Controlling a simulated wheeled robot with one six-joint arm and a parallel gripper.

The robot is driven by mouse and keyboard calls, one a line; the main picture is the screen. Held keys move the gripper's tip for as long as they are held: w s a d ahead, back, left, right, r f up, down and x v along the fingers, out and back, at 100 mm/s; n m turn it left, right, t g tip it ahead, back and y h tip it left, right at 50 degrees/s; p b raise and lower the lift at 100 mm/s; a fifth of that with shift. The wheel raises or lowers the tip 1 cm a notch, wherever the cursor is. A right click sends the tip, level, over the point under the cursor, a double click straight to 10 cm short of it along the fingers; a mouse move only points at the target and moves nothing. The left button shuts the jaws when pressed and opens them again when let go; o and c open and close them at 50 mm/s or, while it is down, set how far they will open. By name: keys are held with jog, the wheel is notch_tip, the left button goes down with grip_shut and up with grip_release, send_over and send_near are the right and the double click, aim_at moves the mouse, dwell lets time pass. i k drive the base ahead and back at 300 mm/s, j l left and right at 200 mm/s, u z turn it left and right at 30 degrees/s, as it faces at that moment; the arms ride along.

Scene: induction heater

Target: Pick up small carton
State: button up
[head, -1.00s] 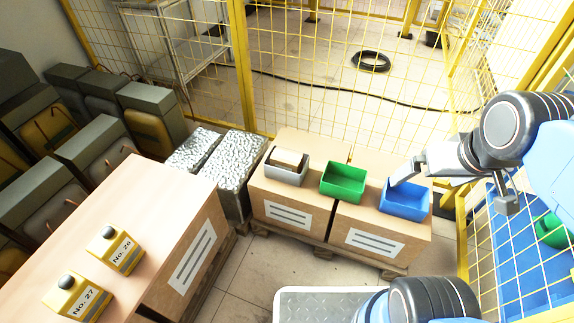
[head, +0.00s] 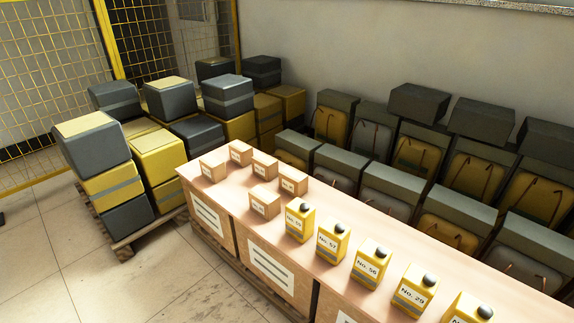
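Several small tan cartons with white labels stand upright on the far left end of a long wooden-topped surface (head: 345,290) in the head view. One small carton (head: 213,170) is near the left edge, and another small carton (head: 240,152) is at the back. A small carton (head: 264,165) and a small carton (head: 293,180) stand to their right. A front small carton (head: 264,202) is closest to the yellow containers. Their labels are too small to read. My gripper is out of view.
Yellow containers with dark caps, such as No. 56 (head: 370,264), stand in a row right of the cartons. Stacked grey and yellow boxes (head: 100,150) sit on a pallet at left. Dark-topped cases (head: 420,155) line the wall behind. The tiled floor (head: 60,260) is clear at front left.

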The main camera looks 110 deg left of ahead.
aim_at(264, 166)
jog(key=k+u, duration=0.2)
jog(key=u, duration=0.2)
jog(key=k+j+u, duration=0.1)
jog(key=u, duration=0.35)
jog(key=k+u, duration=0.15)
jog(key=u, duration=1.7)
jog(key=k+j+u, duration=0.1)
jog(key=u, duration=0.2)
jog(key=k+j+u, duration=0.15)
jog(key=u, duration=0.2)
